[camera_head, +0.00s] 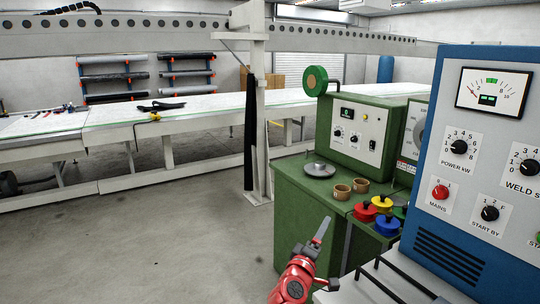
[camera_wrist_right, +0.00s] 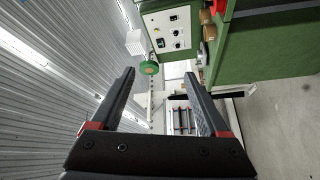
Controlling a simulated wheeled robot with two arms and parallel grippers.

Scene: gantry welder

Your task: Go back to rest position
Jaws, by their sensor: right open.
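My right gripper (camera_head: 319,240) is at the bottom middle of the head view, on a red arm. It stands in front of the green cabinet and left of the blue panel. In the right wrist view my right gripper (camera_wrist_right: 166,98) has its two dark fingers spread wide apart, with nothing between them. My left gripper is in neither view.
A blue control panel (camera_head: 455,222) with dials stands close on the right. A green machine (camera_head: 366,133) with a cabinet (camera_head: 305,205), colored knobs and a green reel (camera_head: 315,81) is behind. A long white table (camera_head: 110,125) runs behind. Floor (camera_head: 170,250) at left is clear.

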